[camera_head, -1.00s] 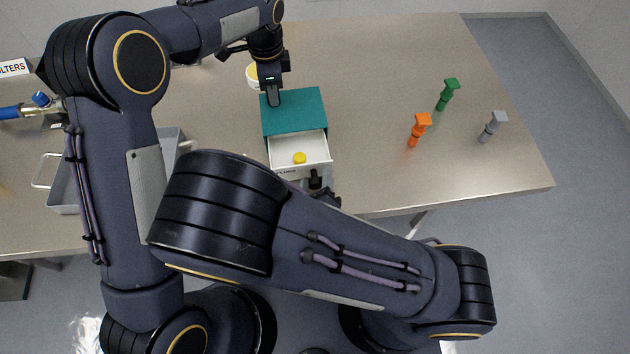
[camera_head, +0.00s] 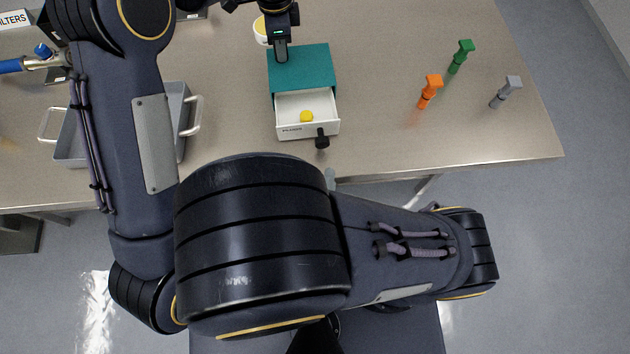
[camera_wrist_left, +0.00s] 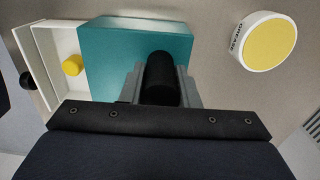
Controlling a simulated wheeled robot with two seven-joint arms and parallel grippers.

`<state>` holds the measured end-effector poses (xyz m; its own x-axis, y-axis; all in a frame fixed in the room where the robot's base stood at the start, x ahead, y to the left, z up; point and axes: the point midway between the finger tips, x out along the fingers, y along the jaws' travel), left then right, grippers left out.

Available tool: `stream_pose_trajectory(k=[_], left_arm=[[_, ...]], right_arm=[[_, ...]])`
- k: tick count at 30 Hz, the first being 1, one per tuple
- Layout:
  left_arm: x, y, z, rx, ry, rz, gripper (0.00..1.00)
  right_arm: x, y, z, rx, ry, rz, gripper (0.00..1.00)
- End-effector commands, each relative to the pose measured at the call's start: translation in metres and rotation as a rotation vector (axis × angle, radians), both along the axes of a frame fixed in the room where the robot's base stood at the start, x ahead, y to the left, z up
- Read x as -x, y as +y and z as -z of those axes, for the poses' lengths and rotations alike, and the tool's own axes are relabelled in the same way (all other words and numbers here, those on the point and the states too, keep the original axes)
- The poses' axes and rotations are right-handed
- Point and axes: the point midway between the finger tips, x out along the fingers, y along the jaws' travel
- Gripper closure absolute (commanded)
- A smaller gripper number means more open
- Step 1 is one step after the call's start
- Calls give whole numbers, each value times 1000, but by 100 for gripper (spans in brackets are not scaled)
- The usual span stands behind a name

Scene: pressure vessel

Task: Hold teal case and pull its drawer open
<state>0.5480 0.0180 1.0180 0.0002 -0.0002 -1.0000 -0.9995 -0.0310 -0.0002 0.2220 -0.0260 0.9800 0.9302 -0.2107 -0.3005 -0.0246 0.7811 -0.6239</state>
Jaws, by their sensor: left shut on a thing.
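The teal case (camera_head: 303,68) stands on the table in the head view, with its white drawer (camera_head: 308,127) pulled out toward me. A black knob (camera_head: 322,139) is on the drawer front, and a small yellow thing (camera_head: 306,116) lies inside the drawer. My right gripper is not in view; nothing touches the knob.
A round container with a yellow top (camera_wrist_left: 268,42) stands behind the case. An orange (camera_head: 430,91), a green (camera_head: 461,56) and a grey piece (camera_head: 506,92) stand to the right. A grey tray (camera_head: 68,157) is at left.

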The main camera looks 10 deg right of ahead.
Motion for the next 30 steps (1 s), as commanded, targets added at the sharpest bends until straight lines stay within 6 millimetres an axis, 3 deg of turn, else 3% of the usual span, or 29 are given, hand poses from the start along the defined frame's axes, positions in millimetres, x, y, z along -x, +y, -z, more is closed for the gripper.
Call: stream_pose_trajectory(k=[7,8,13,23,30], left_arm=[[0,0,0,0,1,1,100],[0,0,0,-1,1,1,68],[0,0,0,0,1,0,46],[0,0,-4,0,-1,0,46],[-1,-1,-43,2,-5,1,46]], right_arm=[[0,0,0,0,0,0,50],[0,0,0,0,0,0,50],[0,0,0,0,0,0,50],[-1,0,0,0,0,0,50],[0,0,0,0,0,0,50]])
